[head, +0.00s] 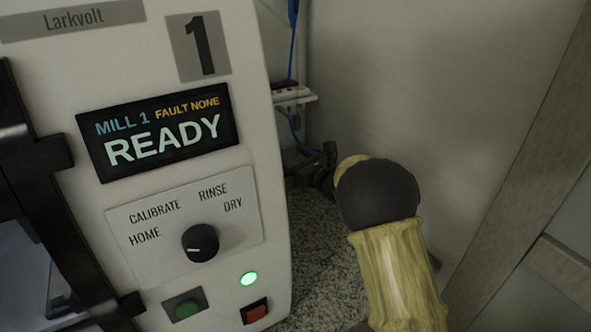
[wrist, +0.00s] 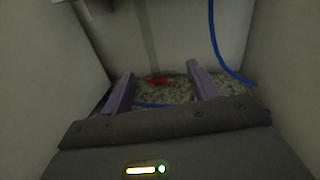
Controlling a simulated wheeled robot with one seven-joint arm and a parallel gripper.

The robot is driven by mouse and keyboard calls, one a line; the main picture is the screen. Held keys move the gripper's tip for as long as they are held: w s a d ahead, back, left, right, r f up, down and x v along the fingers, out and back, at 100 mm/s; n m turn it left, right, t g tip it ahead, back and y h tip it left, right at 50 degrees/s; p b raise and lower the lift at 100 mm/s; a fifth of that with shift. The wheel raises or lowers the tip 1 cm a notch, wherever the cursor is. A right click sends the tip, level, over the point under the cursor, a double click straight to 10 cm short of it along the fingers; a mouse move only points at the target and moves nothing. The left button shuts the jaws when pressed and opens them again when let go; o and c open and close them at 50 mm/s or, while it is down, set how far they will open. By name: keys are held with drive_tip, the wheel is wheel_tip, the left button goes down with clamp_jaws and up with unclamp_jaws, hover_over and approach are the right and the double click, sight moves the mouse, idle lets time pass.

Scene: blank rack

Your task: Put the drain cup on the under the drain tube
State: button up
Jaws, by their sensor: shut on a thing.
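My gripper (wrist: 160,70) shows in the wrist view, its two purple-grey fingers set wide apart. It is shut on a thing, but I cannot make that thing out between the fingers. I cannot identify the drain cup in either view. A grey vertical strip (wrist: 148,40) runs down the back wall beyond the fingertips; I cannot tell whether it is the drain tube. A small red thing (wrist: 158,80) lies beyond the fingers on the speckled surface. In the head view my gripper is out of sight, and only my yellow and black arm shows.
The white Mill 1 housing (head: 240,120), its screen reading READY, fills the head view's left. A knob (head: 200,242), green button (head: 184,305) and red button (head: 254,311) are on it. A blue cable (wrist: 217,48) hangs right. Walls close in both sides; the gap is narrow.

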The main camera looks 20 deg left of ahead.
drive_tip(key=shift+f, duration=1.85)
drive_tip(key=shift+f+b, duration=0.15)
drive_tip(key=shift+b, duration=0.2)
drive_tip(key=o, duration=1.1)
drive_tip(key=shift+c, duration=0.2)
drive_tip(key=shift+r, duration=0.2)
drive_tip(key=v, duration=1.2)
drive_tip(key=shift+f, duration=0.15)
